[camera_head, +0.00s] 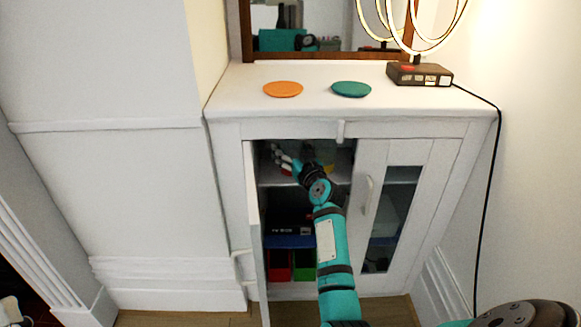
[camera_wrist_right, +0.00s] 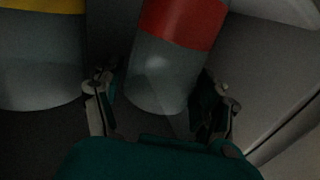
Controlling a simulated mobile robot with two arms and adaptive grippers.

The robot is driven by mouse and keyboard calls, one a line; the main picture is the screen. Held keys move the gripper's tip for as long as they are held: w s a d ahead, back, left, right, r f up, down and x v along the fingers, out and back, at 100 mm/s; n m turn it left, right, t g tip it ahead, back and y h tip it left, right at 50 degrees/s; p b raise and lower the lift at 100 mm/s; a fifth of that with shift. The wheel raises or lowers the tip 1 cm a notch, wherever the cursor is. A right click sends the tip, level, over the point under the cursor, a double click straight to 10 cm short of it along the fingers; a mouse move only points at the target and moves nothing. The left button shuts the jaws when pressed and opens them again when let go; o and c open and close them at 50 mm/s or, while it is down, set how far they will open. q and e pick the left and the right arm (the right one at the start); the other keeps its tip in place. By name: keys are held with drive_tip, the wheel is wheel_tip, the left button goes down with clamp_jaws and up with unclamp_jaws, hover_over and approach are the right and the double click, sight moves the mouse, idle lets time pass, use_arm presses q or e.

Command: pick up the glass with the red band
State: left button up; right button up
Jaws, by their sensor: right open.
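The glass with the red band (camera_wrist_right: 160,72) is in the right wrist view, a grey see-through cylinder with a wide red band. It stands between the two fingers of my right gripper (camera_wrist_right: 160,103), which is open with a finger on either side. I cannot tell whether either finger touches it. In the head view my right gripper (camera_head: 284,160) reaches through the open left door onto the cabinet's upper shelf, where the glass is mostly hidden by the hand and arm.
A glass with a yellow band (camera_wrist_right: 40,55) stands just left of the left finger. The white cabinet (camera_head: 225,108) has an open left door (camera_head: 256,225) and a shut right door (camera_head: 367,195) close beside my arm. An orange coaster (camera_head: 283,89) and a teal coaster (camera_head: 351,89) lie on top.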

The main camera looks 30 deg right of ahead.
drive_tip(key=shift+w+d, duration=0.1)
drive_tip(key=shift+w, duration=0.3)
drive_tip(key=shift+c, duration=0.4)
drive_tip(key=c, duration=1.4)
